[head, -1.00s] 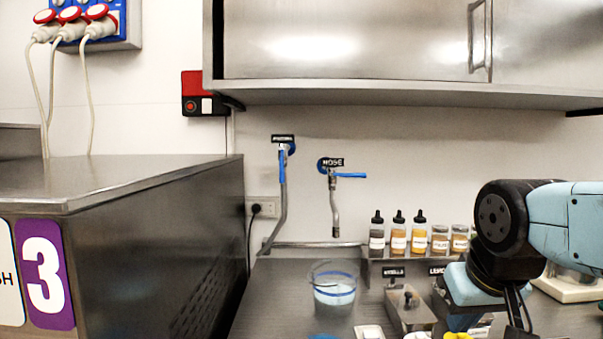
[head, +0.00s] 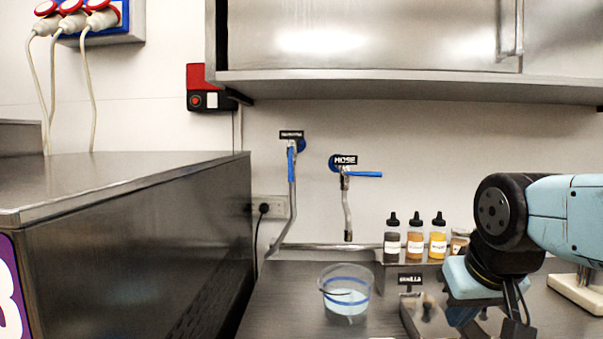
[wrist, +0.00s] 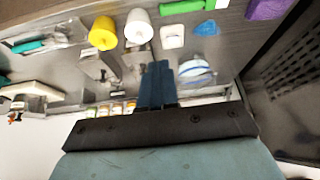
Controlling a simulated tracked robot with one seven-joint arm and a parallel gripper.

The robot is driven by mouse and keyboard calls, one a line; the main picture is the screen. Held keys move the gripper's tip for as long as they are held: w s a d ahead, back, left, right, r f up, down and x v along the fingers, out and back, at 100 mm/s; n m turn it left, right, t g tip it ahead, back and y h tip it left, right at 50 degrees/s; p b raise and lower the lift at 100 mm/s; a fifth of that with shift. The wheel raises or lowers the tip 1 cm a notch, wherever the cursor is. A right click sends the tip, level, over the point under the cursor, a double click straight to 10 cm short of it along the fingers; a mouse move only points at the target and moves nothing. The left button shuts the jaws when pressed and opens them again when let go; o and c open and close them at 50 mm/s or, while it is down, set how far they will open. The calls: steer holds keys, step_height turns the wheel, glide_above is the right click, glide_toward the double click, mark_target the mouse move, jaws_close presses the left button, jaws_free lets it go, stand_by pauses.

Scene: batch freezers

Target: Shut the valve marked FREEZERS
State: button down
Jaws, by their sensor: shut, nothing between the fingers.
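Two valves with blue levers are on the back wall in the head view. The left valve (head: 292,160) has its blue lever hanging down along its pipe; the small lettering on its black label (head: 291,134) is not readable. The right valve (head: 357,174) has a label reading HOSE, and its lever points level to the right. My gripper (wrist: 158,80) shows in the wrist view with its blue fingers together and empty, above the counter. In the head view my arm is low at the right, well away from both valves; the fingertips are not visible there.
A clear tub with blue bands (head: 346,290) stands on the counter below the valves. Several bottles (head: 415,240) line the back shelf at right. A steel cabinet (head: 380,45) overhangs the valves. A large steel machine (head: 130,240) blocks the left. The wall before the valves is clear.

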steer(key=w+a+r+m+y, duration=0.2)
steer(key=w+a+r+y, duration=0.3)
steer(key=w, duration=0.5)
steer(key=w+a+r+m+y, duration=0.2)
steer(key=w+a+r, duration=0.3)
steer(key=w, duration=0.5)
steer(key=m+t+y, duration=0.2)
steer(key=y, duration=0.3)
glide_toward(291, 163)
steer(key=w+a+f, duration=0.3)
steer(key=f, duration=0.3)
steer(key=shift+w+a+r+m, duration=0.1)
steer(key=shift+w+a+m, duration=0.05)
steer(key=shift+a, duration=0.25)
steer(key=shift+w+a+r+m, duration=0.1)
steer(key=shift+w+a+m, duration=0.1)
steer(key=shift+a, duration=0.25)
